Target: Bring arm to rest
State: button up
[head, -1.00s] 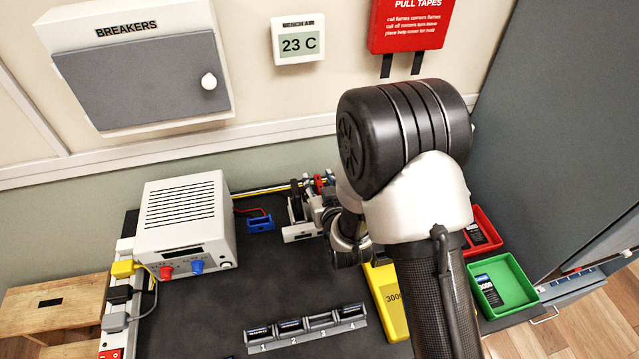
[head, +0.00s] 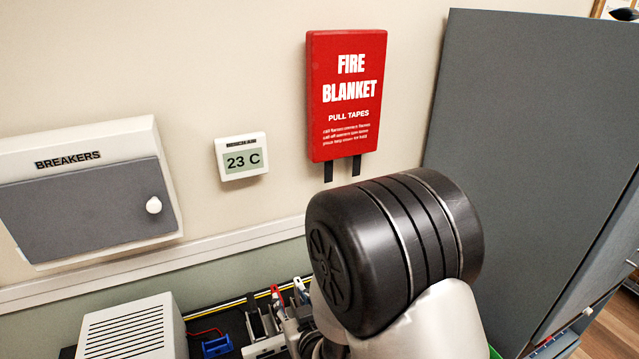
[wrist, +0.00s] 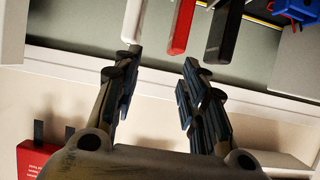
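My arm (head: 400,250) fills the lower middle of the head view, with its large black joint in front of the wall. My gripper (wrist: 158,85) shows in the wrist view with its two fingers apart and nothing between them. Beyond the fingers are the pale wall and the bench edge. In the head view the gripper itself is hidden behind my arm or below the picture.
A breaker box (head: 85,200), a 23 C display (head: 241,157) and a red fire blanket case (head: 346,95) are on the wall. A grey cabinet (head: 530,150) stands right. A white power supply (head: 133,332) and a blue holder (head: 217,346) sit on the bench.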

jog(key=s+d+r+m+g+h, duration=0.2)
jog(key=s+d+r+g+h, duration=0.15)
jog(key=d+r, duration=0.8)
jog(key=s+d+r+m+g+h, duration=0.1)
jog(key=s+d, duration=0.4)
jog(key=s, duration=0.6)
jog(key=s+d+r+m+g+h, duration=0.1)
jog(key=s+d+r+g, duration=0.2)
jog(key=s, duration=0.7)
jog(key=d+r, duration=0.1)
jog(key=d, duration=0.1)
jog(key=shift+s+d+r+m, duration=0.15)
jog(key=shift+s+d+m, duration=0.15)
jog(key=shift+s+m, duration=0.1)
jog(key=shift+c, duration=0.6)
jog(key=shift+a, duration=0.2)
